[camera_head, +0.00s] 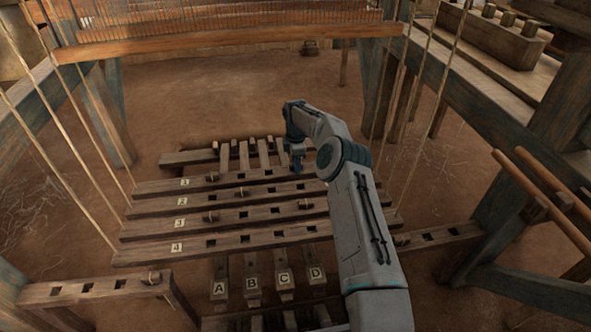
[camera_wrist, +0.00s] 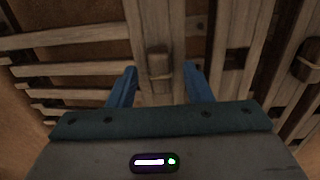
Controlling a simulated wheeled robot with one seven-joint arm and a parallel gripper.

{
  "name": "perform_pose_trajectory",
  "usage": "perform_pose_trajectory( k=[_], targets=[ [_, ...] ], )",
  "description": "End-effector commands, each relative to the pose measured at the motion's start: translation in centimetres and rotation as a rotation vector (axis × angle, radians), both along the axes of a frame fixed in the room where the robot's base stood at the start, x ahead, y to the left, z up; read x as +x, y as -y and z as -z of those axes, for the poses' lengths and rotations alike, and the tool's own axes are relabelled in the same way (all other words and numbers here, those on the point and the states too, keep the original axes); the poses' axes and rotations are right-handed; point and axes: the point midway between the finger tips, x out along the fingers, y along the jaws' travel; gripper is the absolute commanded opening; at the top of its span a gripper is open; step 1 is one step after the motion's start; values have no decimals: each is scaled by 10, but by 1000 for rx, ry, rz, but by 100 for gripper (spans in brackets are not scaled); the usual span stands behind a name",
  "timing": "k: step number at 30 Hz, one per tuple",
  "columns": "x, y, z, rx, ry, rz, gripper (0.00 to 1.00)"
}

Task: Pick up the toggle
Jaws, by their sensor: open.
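A small wooden toggle (camera_wrist: 160,66) with a pale cord around it shows in the wrist view, against a wooden bar. My gripper (camera_wrist: 160,74) is open, with one blue finger on each side of the toggle in that view. I cannot tell how far the fingertips are above it, and no contact shows. In the head view my gripper (camera_head: 297,159) points down over the right part of the bar marked 1 (camera_head: 222,181). The toggle between the fingers cannot be made out there.
Slotted bars marked 2 (camera_head: 154,202), 3 (camera_head: 152,226) and 4 (camera_head: 205,246) lie nearer, some carrying other corded pegs. Another corded peg (camera_wrist: 308,62) is at the wrist view's right. Treadles marked A to D stand in front. Hanging cords and loom posts flank the bars.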

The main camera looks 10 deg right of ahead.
Motion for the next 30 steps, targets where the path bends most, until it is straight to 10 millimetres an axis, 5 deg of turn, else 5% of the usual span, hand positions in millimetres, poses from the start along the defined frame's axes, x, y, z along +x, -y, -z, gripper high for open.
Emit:
perform_pose_trajectory(
  k=[1, 5, 17, 30],
  targets=[
    [0, 0, 0, 0, 0, 0, 37],
    [0, 0, 0, 0, 0, 0, 1],
    [0, 0, -4, 0, 0, 0, 0],
    [-6, 6, -49, -1, -2, -1, 0]
  ],
)
